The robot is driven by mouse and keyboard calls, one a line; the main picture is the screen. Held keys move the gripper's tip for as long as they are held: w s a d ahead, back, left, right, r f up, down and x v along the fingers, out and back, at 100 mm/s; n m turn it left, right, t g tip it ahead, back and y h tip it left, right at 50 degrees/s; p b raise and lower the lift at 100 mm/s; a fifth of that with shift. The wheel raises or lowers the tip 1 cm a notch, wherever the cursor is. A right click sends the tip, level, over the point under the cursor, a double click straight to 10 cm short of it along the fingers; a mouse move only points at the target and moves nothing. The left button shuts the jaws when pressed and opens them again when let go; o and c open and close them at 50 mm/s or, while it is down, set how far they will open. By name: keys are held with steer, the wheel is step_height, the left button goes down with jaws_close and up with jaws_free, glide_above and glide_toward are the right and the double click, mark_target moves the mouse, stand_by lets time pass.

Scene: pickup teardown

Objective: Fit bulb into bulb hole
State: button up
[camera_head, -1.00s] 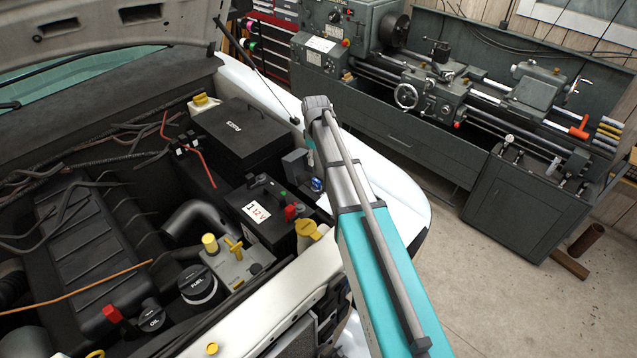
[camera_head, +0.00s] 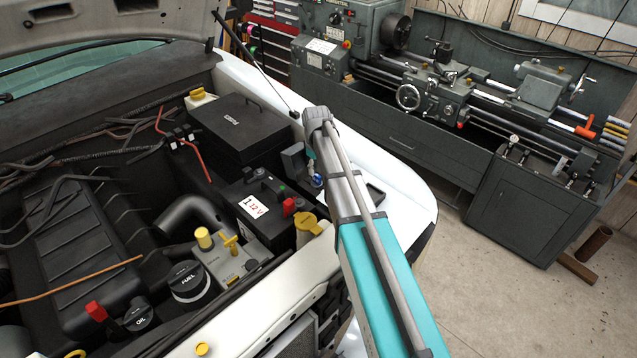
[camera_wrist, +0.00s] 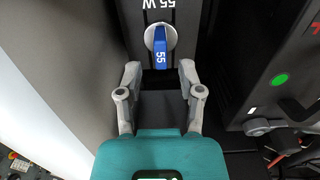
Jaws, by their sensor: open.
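The bulb (camera_wrist: 160,47) is blue, marked 55, with a round pale collar. It sits upright against a dark grey block (camera_wrist: 166,14) labelled 55 W in the wrist view. The bulb also shows as a small blue spot in the head view (camera_head: 317,180). The bulb hole itself is not visible, and I cannot tell how deep the bulb sits. My gripper (camera_wrist: 159,72) is open and empty. Its two fingertips are just short of the bulb, one to each side of its line. In the head view my wrist mostly hides the gripper.
A black 12 V battery (camera_head: 258,212) stands beside the block, and a black box (camera_head: 240,130) is behind it. A white fender (camera_head: 405,205) runs along the right, with a small dark tray (camera_head: 375,194) on it. A lathe (camera_head: 450,90) stands beyond open floor.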

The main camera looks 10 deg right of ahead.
steer(key=shift+f+b, duration=1.05)
steer(key=shift+f, duration=0.35)
jaws_close()
steer(key=shift+r, duration=0.15)
step_height(320, 180, up, 7)
steer(key=p, duration=0.7)
